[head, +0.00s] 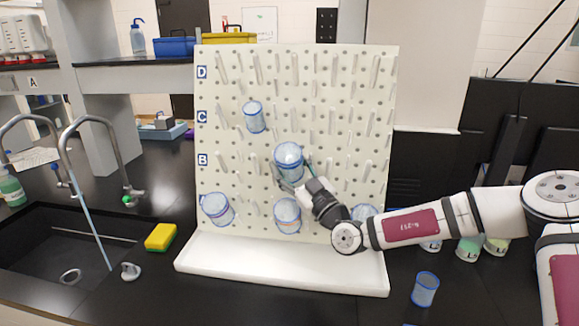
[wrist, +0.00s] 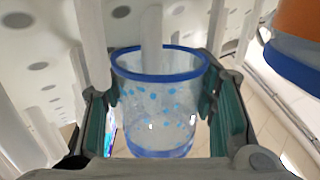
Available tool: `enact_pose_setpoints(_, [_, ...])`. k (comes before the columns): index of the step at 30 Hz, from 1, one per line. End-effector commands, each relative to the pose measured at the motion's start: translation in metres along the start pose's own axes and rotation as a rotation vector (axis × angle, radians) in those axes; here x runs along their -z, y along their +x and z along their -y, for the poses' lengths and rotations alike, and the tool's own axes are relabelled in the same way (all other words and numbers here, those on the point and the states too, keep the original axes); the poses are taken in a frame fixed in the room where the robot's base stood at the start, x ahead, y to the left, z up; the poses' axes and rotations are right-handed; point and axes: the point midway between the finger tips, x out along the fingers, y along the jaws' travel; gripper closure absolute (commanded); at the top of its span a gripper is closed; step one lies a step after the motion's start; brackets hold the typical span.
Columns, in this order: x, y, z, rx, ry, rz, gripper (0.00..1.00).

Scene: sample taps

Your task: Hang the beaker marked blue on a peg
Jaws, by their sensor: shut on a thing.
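My gripper (head: 294,178) is shut on a clear beaker (head: 288,158) in front of the white pegboard (head: 340,190), around row B. In the wrist view, the green finger pads of my gripper (wrist: 163,115) press on both sides of the beaker (wrist: 155,138). The beaker has a blue rim and blue dots on its wall, and its mouth faces up in that view. A white peg (wrist: 151,25) meets the beaker's rim and shows through the glass. I cannot tell whether the peg is inside the mouth or behind it.
Other beakers are on the board: one high (head: 253,117), one low left (head: 217,209), one low middle (head: 287,216), one partly hidden (head: 364,212). A yellow sponge (head: 161,237) lies by the sink. Pegs crowd the held beaker.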

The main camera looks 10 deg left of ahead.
Motion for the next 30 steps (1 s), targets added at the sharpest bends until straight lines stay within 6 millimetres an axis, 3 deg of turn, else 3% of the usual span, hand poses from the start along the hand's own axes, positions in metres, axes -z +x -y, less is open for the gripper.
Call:
enact_pose_setpoints(3, [0.0,0.0,0.0,0.0,0.0,0.0,1.0])
enact_pose_setpoints(4, [0.0,0.0,0.0,0.0,0.0,0.0,0.46])
enact_pose_setpoints(7, [0.0,0.0,0.0,0.0,0.0,0.0,0.25])
enact_pose_setpoints(20, [-0.001,-0.006,-0.001,-0.002,0.0,0.002,0.25])
enact_pose_setpoints(30, [-0.001,-0.068,-0.001,-0.002,0.003,0.003,0.25])
